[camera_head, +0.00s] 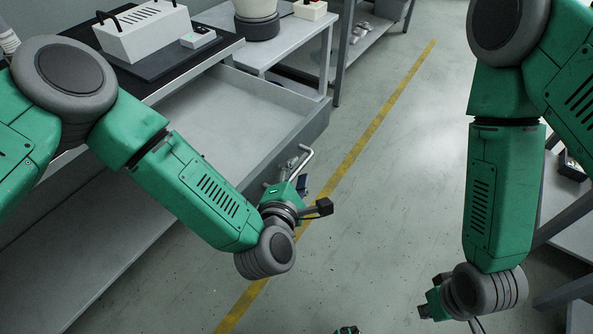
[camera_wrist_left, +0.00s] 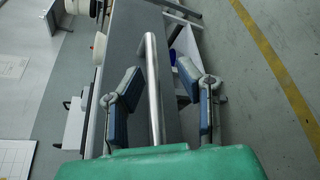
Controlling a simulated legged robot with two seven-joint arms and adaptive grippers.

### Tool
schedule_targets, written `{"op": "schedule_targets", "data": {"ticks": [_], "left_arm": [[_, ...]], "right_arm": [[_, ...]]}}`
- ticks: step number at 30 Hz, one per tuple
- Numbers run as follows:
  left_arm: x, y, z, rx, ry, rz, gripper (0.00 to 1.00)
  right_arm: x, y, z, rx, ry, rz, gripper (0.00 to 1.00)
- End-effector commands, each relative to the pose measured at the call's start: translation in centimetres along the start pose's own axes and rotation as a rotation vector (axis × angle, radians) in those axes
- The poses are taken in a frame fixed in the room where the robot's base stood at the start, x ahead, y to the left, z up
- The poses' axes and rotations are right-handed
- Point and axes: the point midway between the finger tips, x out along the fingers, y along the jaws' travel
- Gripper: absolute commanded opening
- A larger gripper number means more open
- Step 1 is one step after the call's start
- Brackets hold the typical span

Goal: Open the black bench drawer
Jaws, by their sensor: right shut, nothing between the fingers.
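The bench drawer (camera_head: 238,118) is pulled out, its pale, empty inside showing and its dark front panel (camera_head: 318,122) facing right. A silver bar handle (camera_head: 303,160) stands off the front; it also shows in the left wrist view (camera_wrist_left: 154,95). My left gripper (camera_head: 297,172) is at the handle. In the left wrist view its blue-grey fingers (camera_wrist_left: 158,84) are spread on either side of the bar, with gaps between pads and bar. My right gripper (camera_head: 432,304) is low at the right, away from the drawer; its hand shows only in part and its fingertips are hidden.
The bench's black top (camera_head: 150,72) carries a white box (camera_head: 143,30) and a small white device (camera_head: 197,38). A second grey table (camera_head: 300,45) with a pale container (camera_head: 256,14) stands behind.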

Motion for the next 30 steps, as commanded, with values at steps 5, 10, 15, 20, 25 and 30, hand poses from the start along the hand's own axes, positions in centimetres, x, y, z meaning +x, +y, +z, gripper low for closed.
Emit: {"op": "schedule_targets", "data": {"ticks": [5,10,15,20,25,30], "left_arm": [[-0.2,0.1,0.2,-0.001,-0.004,0.002,0.31],[-2.2,0.1,0.1,-0.003,-0.004,-0.001,0.31],[-5.9,0.0,0.0,-0.003,-0.004,-0.002,0.31],[-9.0,0.0,0.0,-0.003,-0.002,-0.003,0.31],[-11.2,-0.1,-0.1,-0.001,-0.002,-0.002,0.31],[-11.9,0.0,-0.1,-0.001,-0.001,-0.001,0.31]], "right_arm": [[-0.1,0.0,0.1,0.0,0.002,0.0,0.0],[-0.1,0.0,0.2,0.0,0.002,0.001,0.0],[-0.2,-0.1,0.1,0.0,0.003,0.002,0.0],[-0.1,0.0,0.1,0.0,0.002,0.0,0.0],[-0.1,0.0,0.1,0.0,0.002,0.0,0.0],[-0.1,0.0,0.1,0.0,0.002,0.0,0.0]]}}
